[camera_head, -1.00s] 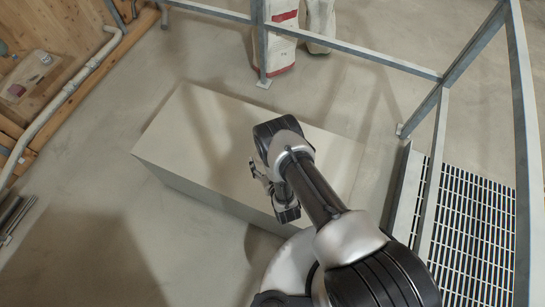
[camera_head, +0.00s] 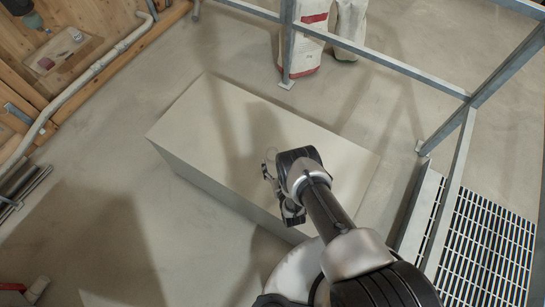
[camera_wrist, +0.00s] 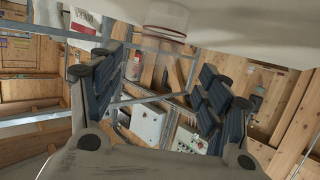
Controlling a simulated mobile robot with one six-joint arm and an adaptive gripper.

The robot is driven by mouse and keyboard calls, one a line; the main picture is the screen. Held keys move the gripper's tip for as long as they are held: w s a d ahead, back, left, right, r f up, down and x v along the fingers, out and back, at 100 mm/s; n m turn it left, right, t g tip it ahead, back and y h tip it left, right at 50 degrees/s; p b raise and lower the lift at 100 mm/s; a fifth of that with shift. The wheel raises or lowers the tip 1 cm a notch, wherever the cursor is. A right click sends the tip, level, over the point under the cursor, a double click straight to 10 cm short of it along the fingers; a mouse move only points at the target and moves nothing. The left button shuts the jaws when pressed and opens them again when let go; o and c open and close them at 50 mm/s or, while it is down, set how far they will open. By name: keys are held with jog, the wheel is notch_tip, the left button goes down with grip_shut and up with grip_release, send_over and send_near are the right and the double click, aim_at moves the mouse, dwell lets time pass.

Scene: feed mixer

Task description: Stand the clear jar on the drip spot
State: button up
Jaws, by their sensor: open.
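The clear jar (camera_wrist: 166,20) shows at the top middle of the wrist view, with a reddish band near its lower end there. It appears to stand on the pale block top, which the wrist camera sees upside down. In the head view a faint round outline, likely the jar (camera_head: 271,154), shows just beyond my gripper (camera_head: 274,186). My gripper is open, its two dark fingers (camera_wrist: 158,66) spread apart in the wrist view with nothing held between them. The jar lies ahead of the fingertips, apart from them as far as I can tell. I cannot make out the drip spot.
The large pale block (camera_head: 228,115) has a broad bare top. Metal railing (camera_head: 375,62) runs behind it. White sacks (camera_head: 308,38) stand at the back. A slatted grating (camera_head: 485,240) lies at right. A wooden wall with a pipe (camera_head: 95,65) is at left.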

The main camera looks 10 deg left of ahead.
aim_at(273, 155)
jog(key=b+x, duration=0.1)
jog(key=x, duration=0.1)
jog(key=b+x, duration=0.1)
jog(key=x, duration=0.1)
jog(key=shift+w+f+b, duration=0.3)
jog(key=shift+f+b, duration=0.1)
jog(key=shift+f, duration=0.15)
jog(key=shift+w+a+f, duration=0.1)
jog(key=shift+w+a, duration=0.15)
jog(key=shift+w, duration=0.15)
jog(key=shift+c, duration=0.5)
jog(key=c, duration=1.1)
